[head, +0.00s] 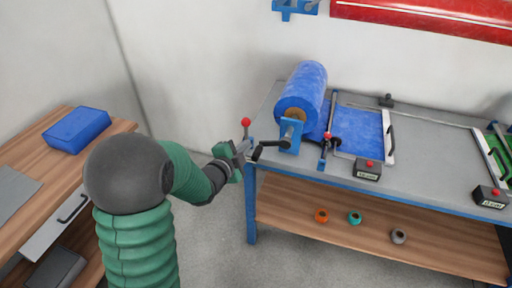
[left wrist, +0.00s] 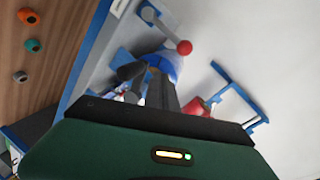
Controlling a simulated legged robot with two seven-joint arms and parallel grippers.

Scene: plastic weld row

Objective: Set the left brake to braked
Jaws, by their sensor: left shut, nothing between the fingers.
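The left brake is a lever with a red ball knob (head: 246,122) at the left end of the bench, beside the blue film roll (head: 303,90). Its stem stands roughly upright in the head view. In the left wrist view the red knob (left wrist: 184,47) sits on a grey arm, beyond the fingers. My left gripper (head: 241,148) is shut and empty, just below and left of the knob. I cannot tell whether it touches the lever. Its fingers also show in the left wrist view (left wrist: 160,88). My right gripper is not in view.
A black crank handle (head: 270,144) sticks out close to the right of my gripper. Another red-knobbed lever (head: 326,143) and a sealer box (head: 367,171) stand further right. Several rolls of tape lie on the lower shelf (head: 420,245). A wooden side table (head: 100,128) stands left.

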